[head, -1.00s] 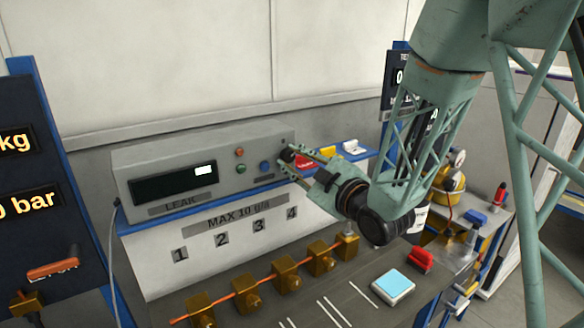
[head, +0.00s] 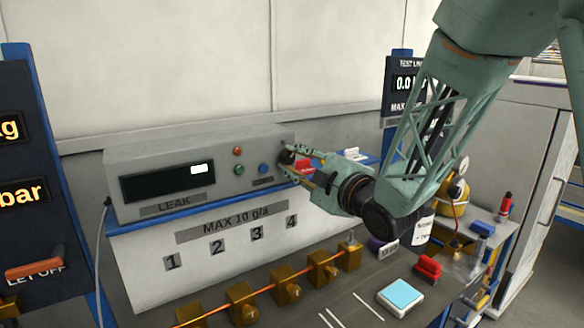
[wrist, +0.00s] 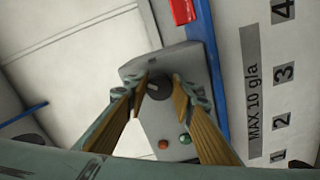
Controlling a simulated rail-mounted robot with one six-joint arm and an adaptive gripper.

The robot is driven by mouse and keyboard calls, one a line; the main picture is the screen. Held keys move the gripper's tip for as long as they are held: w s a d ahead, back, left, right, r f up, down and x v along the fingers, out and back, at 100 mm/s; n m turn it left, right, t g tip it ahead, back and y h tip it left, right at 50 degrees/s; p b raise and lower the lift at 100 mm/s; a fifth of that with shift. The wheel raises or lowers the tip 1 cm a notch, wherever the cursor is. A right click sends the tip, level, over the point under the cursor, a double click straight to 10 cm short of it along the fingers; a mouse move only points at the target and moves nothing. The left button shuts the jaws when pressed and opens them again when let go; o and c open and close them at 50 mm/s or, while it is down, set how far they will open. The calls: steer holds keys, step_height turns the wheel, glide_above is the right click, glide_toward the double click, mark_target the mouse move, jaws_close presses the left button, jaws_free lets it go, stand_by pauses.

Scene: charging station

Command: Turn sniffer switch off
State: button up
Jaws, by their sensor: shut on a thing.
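The grey LEAK sniffer box (head: 220,157) stands on a blue-edged white bench panel. A dark round switch knob (wrist: 160,88) is on the box's face; in the head view it is mostly hidden behind the fingers. My gripper (head: 289,158) is at the right end of the box front, its fingers around the knob. In the wrist view, my gripper (wrist: 160,82) has one finger on each side of the knob, shut on it. The box's dark display (head: 155,183) shows a small white lit patch.
Red and green buttons (head: 239,169) and a blue button (head: 263,169) sit left of the knob. A red block (wrist: 183,12) lies close by on the blue shelf. Brass fittings (head: 286,285) line the bench below.

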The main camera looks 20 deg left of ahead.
steer(key=shift+f+n+b, duration=0.1)
steer(key=shift+n+b, duration=1)
steer(key=shift+n, duration=0.5)
steer(key=n, duration=0.4)
steer(key=shift+r+n, duration=0.25)
steer(key=shift+n, duration=0.05)
steer(key=o, duration=0.9)
steer(key=shift+d, duration=0.1)
steer(key=shift+v, duration=5.9)
steer(key=shift+r, duration=0.1)
